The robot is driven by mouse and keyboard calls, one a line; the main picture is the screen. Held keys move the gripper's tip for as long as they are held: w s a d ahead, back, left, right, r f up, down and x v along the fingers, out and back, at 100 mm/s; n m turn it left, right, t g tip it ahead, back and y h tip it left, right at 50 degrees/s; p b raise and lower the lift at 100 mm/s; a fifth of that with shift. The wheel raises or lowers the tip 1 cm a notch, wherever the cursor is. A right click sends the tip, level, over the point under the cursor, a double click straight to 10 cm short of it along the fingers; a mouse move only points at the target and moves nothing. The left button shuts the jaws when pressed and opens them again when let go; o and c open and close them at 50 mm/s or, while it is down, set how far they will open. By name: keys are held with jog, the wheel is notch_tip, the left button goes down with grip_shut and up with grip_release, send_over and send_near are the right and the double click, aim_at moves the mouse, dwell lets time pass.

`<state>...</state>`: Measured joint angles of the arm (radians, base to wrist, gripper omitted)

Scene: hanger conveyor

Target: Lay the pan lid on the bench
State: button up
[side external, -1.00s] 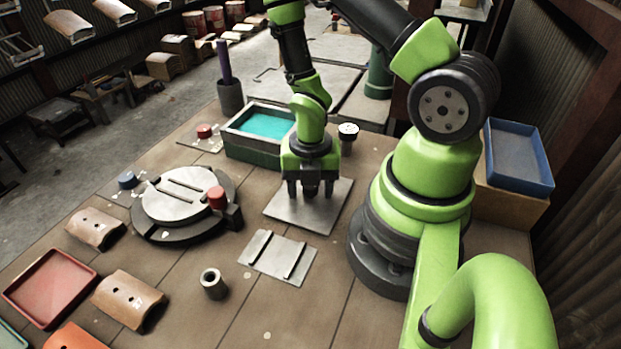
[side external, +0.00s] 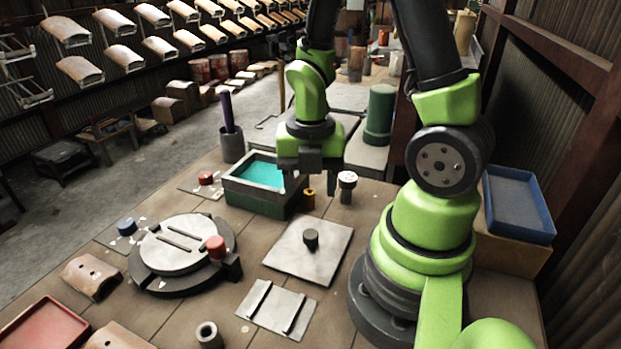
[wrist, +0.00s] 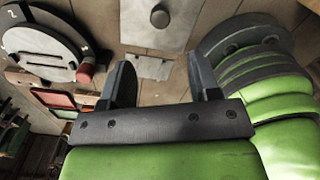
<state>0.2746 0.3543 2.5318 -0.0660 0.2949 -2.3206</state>
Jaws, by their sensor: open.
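The pan lid is a flat, square grey metal plate (side external: 290,256) with a short dark knob (side external: 310,238) standing up from its middle. It lies flat on the bench (side external: 215,318). In the wrist view the lid (wrist: 186,32) is at the top edge, partly cut off, with its knob (wrist: 160,17) in sight. My gripper (side external: 311,186) is open and empty, raised above the bench and clear of the knob. In the wrist view its two fingers (wrist: 163,82) are spread wide with nothing between them.
A green-walled tub with a teal inside (side external: 247,204) stands behind the lid. A round turntable (side external: 155,262) with a red knob is to its left. A small ridged plate (side external: 262,320) lies in front. A white-topped post (side external: 346,193) stands behind right.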

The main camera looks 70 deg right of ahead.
jog(key=s+a+r+m+t+y, duration=0.1)
jog(key=s+a+r+m+t, duration=0.1)
jog(key=r+m, duration=0.7)
jog(key=s+a+r+m+t+y, duration=0.1)
jog(key=a+r+m+t, duration=0.4)
jog(key=m, duration=1.2)
notch_tip(320, 180, up, 4)
jog(key=shift+s+a+r+m, duration=0.2)
jog(key=shift+s+a+m, duration=0.1)
jog(key=shift+s+a, duration=0.1)
